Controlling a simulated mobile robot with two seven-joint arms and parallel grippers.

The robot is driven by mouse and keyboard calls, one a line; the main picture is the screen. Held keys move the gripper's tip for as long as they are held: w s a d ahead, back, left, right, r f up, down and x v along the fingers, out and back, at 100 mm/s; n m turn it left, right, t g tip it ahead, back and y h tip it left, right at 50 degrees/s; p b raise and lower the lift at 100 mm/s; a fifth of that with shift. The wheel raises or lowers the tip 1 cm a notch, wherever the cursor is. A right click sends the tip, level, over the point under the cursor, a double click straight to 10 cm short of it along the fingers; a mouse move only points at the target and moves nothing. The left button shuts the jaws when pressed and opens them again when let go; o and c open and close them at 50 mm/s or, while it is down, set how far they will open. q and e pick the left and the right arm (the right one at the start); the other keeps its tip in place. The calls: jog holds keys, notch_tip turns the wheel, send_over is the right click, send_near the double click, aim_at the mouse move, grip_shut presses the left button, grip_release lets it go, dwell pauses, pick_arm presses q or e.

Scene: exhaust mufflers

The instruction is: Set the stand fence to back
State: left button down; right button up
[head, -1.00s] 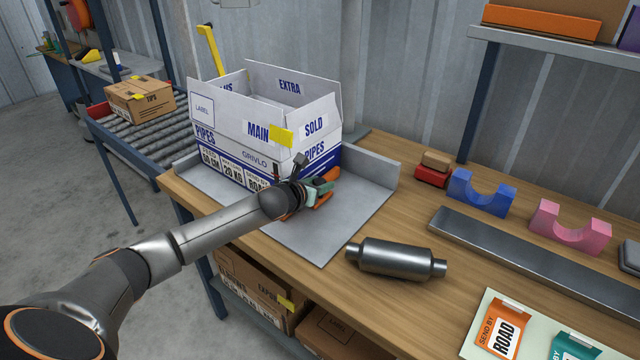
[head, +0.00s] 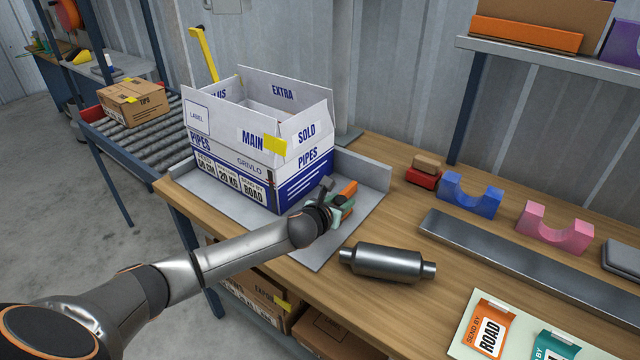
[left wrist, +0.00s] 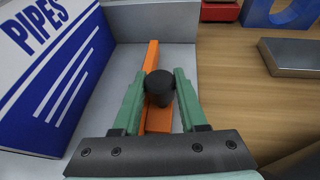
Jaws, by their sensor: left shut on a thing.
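An orange bar (head: 349,187) with a black knob (left wrist: 159,88), apparently the stand fence, lies across the grey metal stand (head: 371,205), right of the white pipes box (head: 300,185). In the left wrist view the bar (left wrist: 152,56) runs away from me towards the stand's raised back wall (left wrist: 160,22). My left gripper (head: 340,208) has its green fingers closed on the two sides of the black knob. In the head view the gripper hides the knob and much of the bar. My right gripper is not in view.
A muffler (head: 388,262) lies on the bench just right of the stand. Blue (head: 470,195) and pink (head: 553,228) cradles, a long metal tray (head: 510,255) and shipping cards (head: 490,328) are farther right. The open box rises close left of my gripper.

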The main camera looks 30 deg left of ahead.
pick_arm(q)
jog(key=d, duration=0.3)
jog(key=shift+s+d+p, duration=0.1)
jog(key=shift+p, duration=0.2)
jog(key=shift+d+f, duration=0.1)
jog(key=shift+d, duration=0.1)
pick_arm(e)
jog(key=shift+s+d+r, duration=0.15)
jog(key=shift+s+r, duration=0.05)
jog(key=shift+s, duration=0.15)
pick_arm(q)
jog(key=c, duration=0.7)
grip_release()
jog(key=shift+d, duration=0.1)
jog(key=shift+c, duration=0.2)
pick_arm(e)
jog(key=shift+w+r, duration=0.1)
pick_arm(q)
jog(key=shift+a, duration=0.2)
jog(key=shift+s+r, duration=0.25)
jog(key=shift+s, duration=0.2)
jog(key=a+p+v, duration=0.1)
jog(key=v, duration=1)
jog(key=shift+s+d+p, duration=0.3)
jog(key=shift+d, duration=0.15)
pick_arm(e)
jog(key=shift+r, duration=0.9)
pick_arm(q)
jog(key=shift+s, duration=0.1)
